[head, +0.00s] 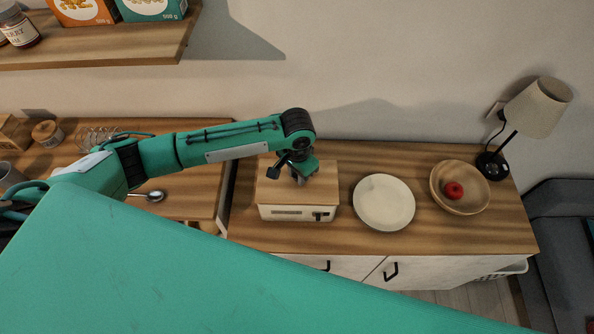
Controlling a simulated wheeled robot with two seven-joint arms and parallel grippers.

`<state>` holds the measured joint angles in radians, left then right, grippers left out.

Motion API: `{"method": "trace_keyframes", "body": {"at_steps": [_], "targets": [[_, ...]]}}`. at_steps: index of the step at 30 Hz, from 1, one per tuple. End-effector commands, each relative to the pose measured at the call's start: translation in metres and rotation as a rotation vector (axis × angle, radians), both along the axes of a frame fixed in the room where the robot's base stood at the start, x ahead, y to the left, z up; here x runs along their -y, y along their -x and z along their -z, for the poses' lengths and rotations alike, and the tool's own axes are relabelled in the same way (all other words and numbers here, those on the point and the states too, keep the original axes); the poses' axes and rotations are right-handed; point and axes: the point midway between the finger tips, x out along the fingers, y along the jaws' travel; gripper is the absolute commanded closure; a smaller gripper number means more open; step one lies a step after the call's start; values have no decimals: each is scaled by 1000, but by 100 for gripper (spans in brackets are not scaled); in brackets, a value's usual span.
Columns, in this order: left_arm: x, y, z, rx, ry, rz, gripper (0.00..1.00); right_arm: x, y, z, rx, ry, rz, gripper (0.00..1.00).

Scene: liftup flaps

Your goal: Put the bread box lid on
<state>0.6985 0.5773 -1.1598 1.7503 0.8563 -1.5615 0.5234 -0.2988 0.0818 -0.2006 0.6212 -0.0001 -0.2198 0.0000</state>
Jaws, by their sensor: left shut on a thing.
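The bread box (287,213) is a cream box on the wooden counter, left of the plate. Its wooden lid (321,187) lies over the top of the box and looks level. From this angle I cannot tell whether it is fully seated. My left gripper (300,179) points down at the back middle of the lid and is shut on a part of it. The gripped part is hidden by the gripper. My right gripper is not in view.
A white plate (384,202) stands right of the box. A shelf (120,45) with boxes hangs upper left. A spoon (154,195) lies on the left counter.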

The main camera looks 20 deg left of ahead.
Motion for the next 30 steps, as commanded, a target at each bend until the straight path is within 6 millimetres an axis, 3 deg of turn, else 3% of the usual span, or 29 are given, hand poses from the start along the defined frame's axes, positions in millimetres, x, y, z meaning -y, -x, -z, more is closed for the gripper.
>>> {"method": "trace_keyframes", "body": {"at_steps": [12,13,16,25,30], "targets": [[0,0,5,0,1,-1,100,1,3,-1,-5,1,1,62],[0,0,6,-1,0,-1,72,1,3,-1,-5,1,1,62],[0,0,6,0,0,-1,54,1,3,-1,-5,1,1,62],[0,0,4,1,0,0,54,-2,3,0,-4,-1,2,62],[1,-1,-12,2,3,1,54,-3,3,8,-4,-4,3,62]]}}
